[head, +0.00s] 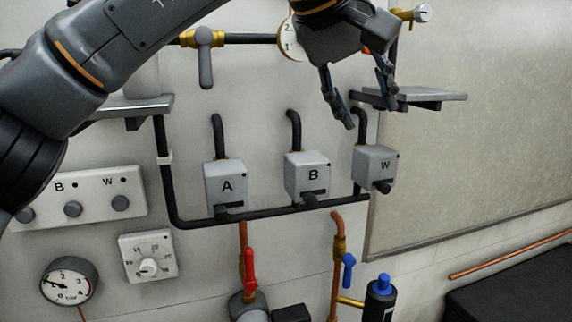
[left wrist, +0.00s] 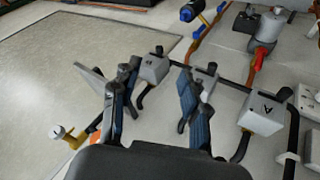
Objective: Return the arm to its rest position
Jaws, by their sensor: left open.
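My left arm (head: 90,60) comes in from the upper left of the head view and reaches across the top. My left gripper (head: 362,108) is open and empty, above the grey boxes marked B (head: 307,172) and W (head: 376,165) on the wall. In the left wrist view its two fingers (left wrist: 158,110) stand apart with nothing between them. The box marked A (head: 226,184) is further left in the head view; it also shows in the left wrist view (left wrist: 265,112). My right gripper is in neither view.
A grey shelf (head: 430,97) is right beside my left gripper, and another shelf (head: 125,107) is under the arm. A gauge (head: 291,40) is partly hidden by the gripper. A valve with a grey lever (head: 205,62) is close to the arm. Black pipe (head: 270,213) runs under the boxes.

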